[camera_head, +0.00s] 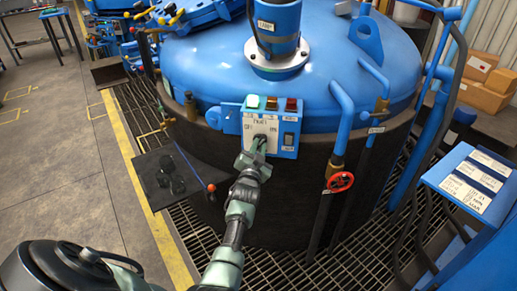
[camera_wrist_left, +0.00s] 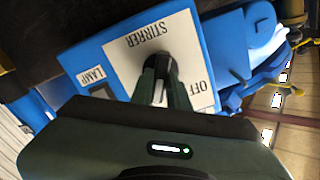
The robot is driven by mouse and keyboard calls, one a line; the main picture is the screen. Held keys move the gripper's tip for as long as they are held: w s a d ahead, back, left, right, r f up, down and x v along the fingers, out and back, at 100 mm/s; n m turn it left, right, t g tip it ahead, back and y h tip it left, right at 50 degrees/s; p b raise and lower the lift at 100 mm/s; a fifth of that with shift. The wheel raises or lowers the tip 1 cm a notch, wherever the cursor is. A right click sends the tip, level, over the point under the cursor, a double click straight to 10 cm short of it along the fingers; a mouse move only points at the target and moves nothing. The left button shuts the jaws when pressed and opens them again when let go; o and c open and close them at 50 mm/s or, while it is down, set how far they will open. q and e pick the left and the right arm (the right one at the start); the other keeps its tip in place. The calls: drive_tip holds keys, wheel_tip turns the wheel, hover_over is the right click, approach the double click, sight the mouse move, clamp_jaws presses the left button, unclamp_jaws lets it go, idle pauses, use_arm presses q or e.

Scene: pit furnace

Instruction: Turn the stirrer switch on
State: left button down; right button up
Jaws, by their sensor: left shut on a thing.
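The blue stirrer control box (camera_head: 290,151) is mounted on the side of the large blue vessel. Its white plate (camera_head: 250,120) is marked STIRRER and OFF, and it also shows upside down in the left wrist view (camera_wrist_left: 186,24). My left gripper (camera_head: 259,146) reaches up to the plate. In the left wrist view its two fingers (camera_wrist_left: 162,82) are shut on the dark switch knob (camera_wrist_left: 165,62), which they mostly hide. I cannot tell which way the knob points. My right gripper is not in view.
A red valve wheel (camera_head: 340,182) on a vertical pipe stands to the right. A dark plate (camera_head: 170,178) lies to the left. A blue labelled panel (camera_head: 474,183) is at the right.

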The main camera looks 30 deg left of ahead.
use_arm(q)
drive_tip(key=shift+f+m+b, duration=0.15)
drive_tip(key=shift+m+b, duration=0.2)
drive_tip(key=shift+m, duration=1.15)
drive_tip(key=c, duration=1.4)
unclamp_jaws()
drive_tip(key=shift+o, duration=0.2)
drive_tip(key=shift+d, duration=0.1)
drive_tip(key=v, duration=0.7)
drive_tip(key=shift+s, duration=0.4)
drive_tip(key=shift+d, duration=0.1)
